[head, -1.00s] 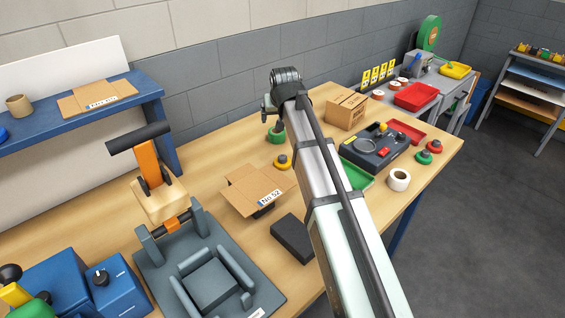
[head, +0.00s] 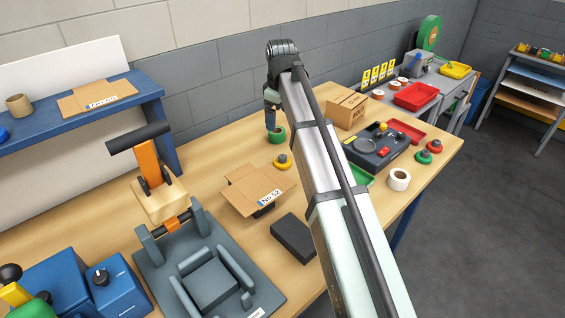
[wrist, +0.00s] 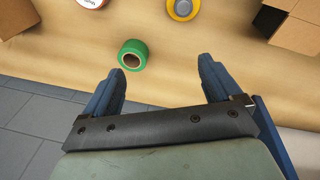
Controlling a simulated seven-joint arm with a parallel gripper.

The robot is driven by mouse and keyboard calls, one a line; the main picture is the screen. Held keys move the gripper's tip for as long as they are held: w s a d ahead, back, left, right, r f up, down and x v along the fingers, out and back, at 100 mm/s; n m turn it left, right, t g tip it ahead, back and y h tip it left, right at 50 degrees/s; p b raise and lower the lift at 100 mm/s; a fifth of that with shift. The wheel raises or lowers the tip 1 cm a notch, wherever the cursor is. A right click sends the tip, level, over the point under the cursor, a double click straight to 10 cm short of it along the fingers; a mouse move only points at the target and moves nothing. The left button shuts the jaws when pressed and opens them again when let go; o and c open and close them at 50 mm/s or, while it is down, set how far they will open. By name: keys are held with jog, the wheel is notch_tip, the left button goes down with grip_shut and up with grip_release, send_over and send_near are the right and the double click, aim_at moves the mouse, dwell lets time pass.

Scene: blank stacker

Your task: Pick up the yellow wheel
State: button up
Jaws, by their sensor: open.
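The yellow wheel (head: 282,162) lies flat on the wooden bench, a yellow ring with a grey hub. It also shows at the top edge of the wrist view (wrist: 184,10), partly cut off. My gripper (wrist: 162,69) is open and empty, with its two blue fingers spread apart. In the head view my gripper (head: 270,122) points down beside the green roll (head: 280,136), behind and left of the yellow wheel. In the wrist view the green roll (wrist: 132,46) lies just beyond the left finger, and the wheel lies farther out.
An open cardboard box (head: 257,187) stands in front of the wheel, and a closed cardboard box (head: 346,108) stands to its right. A dark panel (head: 376,148), a white roll (head: 399,180) and red and green wheels lie farther right.

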jog(key=s+n+g, duration=0.2)
jog(key=s+n, duration=0.1)
jog(key=n, duration=0.6)
send_over(283, 156)
jog(key=shift+h, duration=0.3)
jog(key=f, duration=0.9)
jog(key=shift+s+a, duration=0.1)
jog(key=shift+a, duration=0.15)
jog(key=shift+d+f, duration=0.2)
jog(key=shift+f, duration=2.35)
jog(key=c, duration=1.2)
